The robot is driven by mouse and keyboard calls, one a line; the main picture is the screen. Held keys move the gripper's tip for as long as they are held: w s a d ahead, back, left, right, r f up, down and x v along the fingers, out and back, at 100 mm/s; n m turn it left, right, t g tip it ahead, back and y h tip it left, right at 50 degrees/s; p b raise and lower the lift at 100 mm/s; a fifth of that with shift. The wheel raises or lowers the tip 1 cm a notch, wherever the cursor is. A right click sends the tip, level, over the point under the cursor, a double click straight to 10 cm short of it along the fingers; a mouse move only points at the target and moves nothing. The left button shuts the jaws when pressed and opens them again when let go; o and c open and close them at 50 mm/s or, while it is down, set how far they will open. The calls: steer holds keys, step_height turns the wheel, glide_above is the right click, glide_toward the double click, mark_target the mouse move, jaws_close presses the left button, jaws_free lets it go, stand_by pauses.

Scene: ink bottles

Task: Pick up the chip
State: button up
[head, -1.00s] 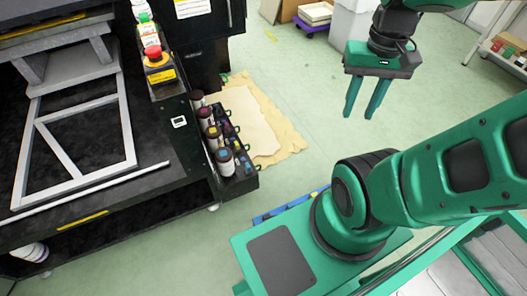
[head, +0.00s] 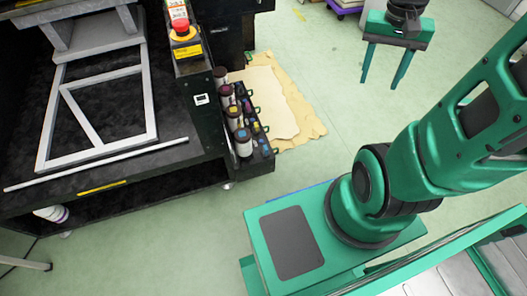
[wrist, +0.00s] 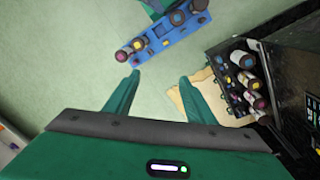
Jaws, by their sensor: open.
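No thing can be made out for certain as the chip. A small white square with a dark centre (head: 201,99) sits on the black machine's front corner post in the head view; I cannot tell if it is the chip. My gripper (head: 381,84) is open and empty, in the air to the right of the machine, well apart from it. In the wrist view its two green fingers (wrist: 160,78) stand apart with nothing between them.
Ink bottles (head: 243,142) stand in a black rack on the machine's side, also in the wrist view (wrist: 245,78). A blue tray (wrist: 165,38) holds more bottles. A tan sheet (head: 285,105) lies on the floor. Green floor (head: 330,60) is clear around my gripper.

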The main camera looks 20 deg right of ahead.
steer(key=w+f+m, duration=0.2)
steer(key=w+f, duration=0.7)
steer(key=w, duration=0.3)
steer(key=m+y, duration=0.2)
steer(key=m, duration=0.6)
glide_toward(266, 148)
steer(key=shift+t, duration=0.3)
step_height(266, 148, down, 5)
steer(key=shift+s+d, duration=0.1)
steer(key=shift+d, duration=0.05)
steer(key=shift+a+f, duration=0.2)
steer(key=shift+f, duration=0.7)
steer(key=shift+a+f, duration=0.2)
steer(key=shift+f, duration=0.7)
steer(key=shift+a+f, duration=0.25)
steer(key=shift+f, duration=0.6)
steer(key=shift+c, duration=0.3)
steer(key=c, duration=1.1)
